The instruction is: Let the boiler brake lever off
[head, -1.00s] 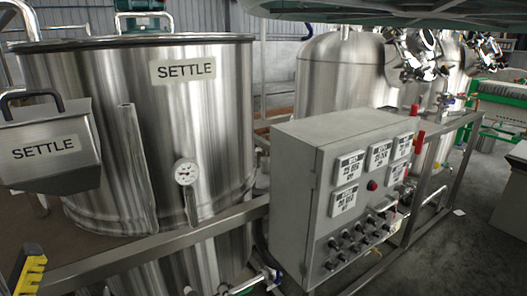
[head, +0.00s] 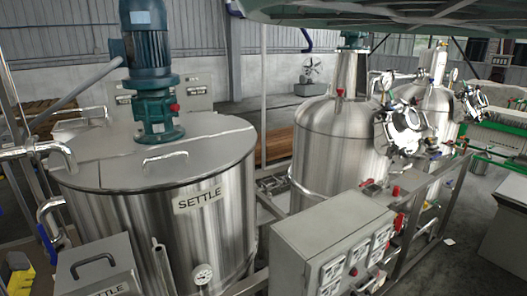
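I cannot make out a boiler or a brake lever for certain in the head view. No label here reads boiler. The large steel tank (head: 215,235) at the left carries a SETTLE plate (head: 198,198), and a blue-green motor (head: 147,60) stands on its flat lid. A domed steel tank (head: 340,140) and a smaller domed tank (head: 430,110) stand behind to the right, with bright round fittings (head: 402,128) beside them. My gripper is not in view.
A grey control box (head: 305,240) with white meters stands at bottom centre right. A metal rail frame (head: 405,255) runs beside it. A box with a black handle (head: 95,272) is at the lower left. Grey floor (head: 465,210) shows at the right.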

